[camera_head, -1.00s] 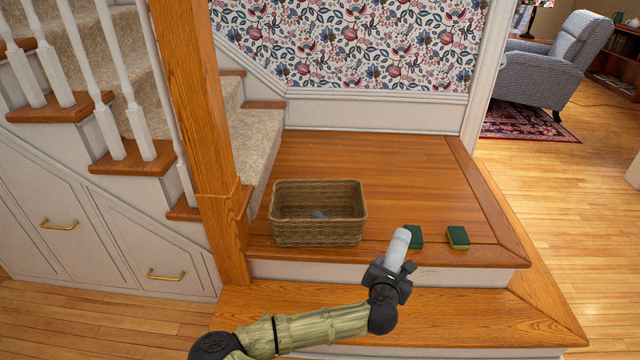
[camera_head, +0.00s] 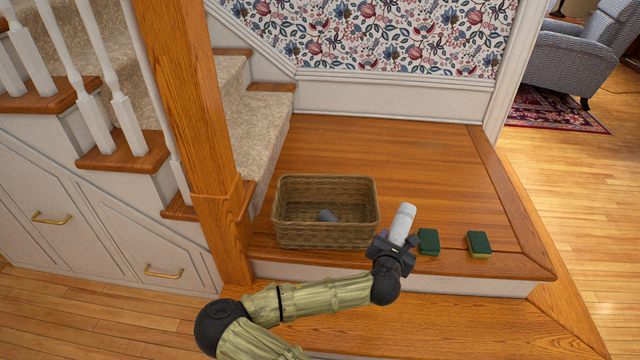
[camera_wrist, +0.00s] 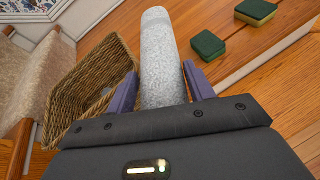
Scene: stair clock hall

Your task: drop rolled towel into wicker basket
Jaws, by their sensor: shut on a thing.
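The rolled towel (camera_head: 403,222) is a pale grey cylinder held upright, tilted a little, in my gripper (camera_head: 396,245). In the wrist view the towel (camera_wrist: 160,60) stands between the two purple fingers of my gripper (camera_wrist: 161,88). The wicker basket (camera_head: 326,236) sits on the wooden landing, just left of my gripper. In the wrist view the basket (camera_wrist: 62,112) is at the left, beside the towel and apart from it. A small grey-blue item (camera_head: 327,215) lies inside the basket; what it is cannot be told.
Two green and yellow sponges, one nearer (camera_head: 429,242) and one farther right (camera_head: 479,244), lie on the landing right of my gripper. A wooden newel post (camera_head: 197,130) and carpeted stairs stand left of the basket. The landing (camera_head: 420,160) behind is clear.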

